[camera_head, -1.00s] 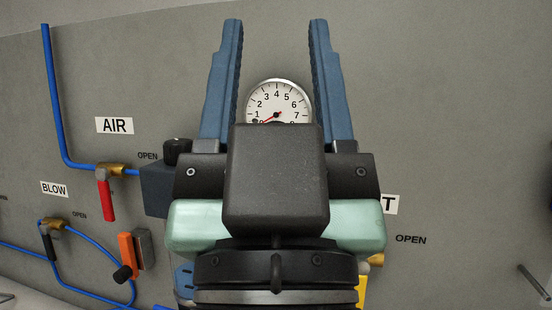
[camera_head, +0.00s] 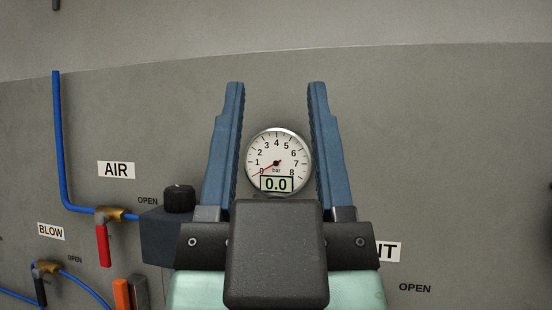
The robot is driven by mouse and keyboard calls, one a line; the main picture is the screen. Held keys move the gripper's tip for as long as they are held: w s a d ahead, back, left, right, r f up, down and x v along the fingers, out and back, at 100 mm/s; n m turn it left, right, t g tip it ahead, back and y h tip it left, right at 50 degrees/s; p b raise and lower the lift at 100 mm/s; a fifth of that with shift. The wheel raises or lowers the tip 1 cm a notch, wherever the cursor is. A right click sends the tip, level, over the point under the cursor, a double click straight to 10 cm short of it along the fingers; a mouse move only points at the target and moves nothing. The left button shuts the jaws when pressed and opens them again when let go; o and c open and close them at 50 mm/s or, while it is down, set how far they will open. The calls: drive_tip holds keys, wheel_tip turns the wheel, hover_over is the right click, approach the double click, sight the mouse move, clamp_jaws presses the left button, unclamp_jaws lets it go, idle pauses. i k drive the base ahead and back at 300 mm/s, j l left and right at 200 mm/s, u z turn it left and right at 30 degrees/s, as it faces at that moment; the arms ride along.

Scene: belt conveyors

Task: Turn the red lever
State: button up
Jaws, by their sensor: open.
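The red lever (camera_head: 103,246) hangs straight down from a brass valve (camera_head: 108,215) on the blue air line, at the left under the AIR label (camera_head: 116,170). The word OPEN stands to the right of the valve. My gripper (camera_head: 276,90) is in the middle of the view, to the right of the lever and apart from it. Its two blue fingers point up and stand wide apart with nothing between them but the view of the gauge behind.
A round pressure gauge (camera_head: 279,157) reads 0.0 bar. A dark block with a black knob (camera_head: 178,199) sits between the red lever and my gripper. A black lever (camera_head: 40,291) under BLOW and an orange part (camera_head: 121,294) are lower left. The upper panel is bare.

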sight(101, 218)
drive_tip(key=i+j, duration=0.1)
drive_tip(key=j, duration=0.3)
drive_tip(key=i+j, duration=0.1)
drive_tip(key=j, duration=0.35)
drive_tip(key=j+u, duration=0.1)
drive_tip(key=j, duration=0.3)
drive_tip(key=i, duration=0.05)
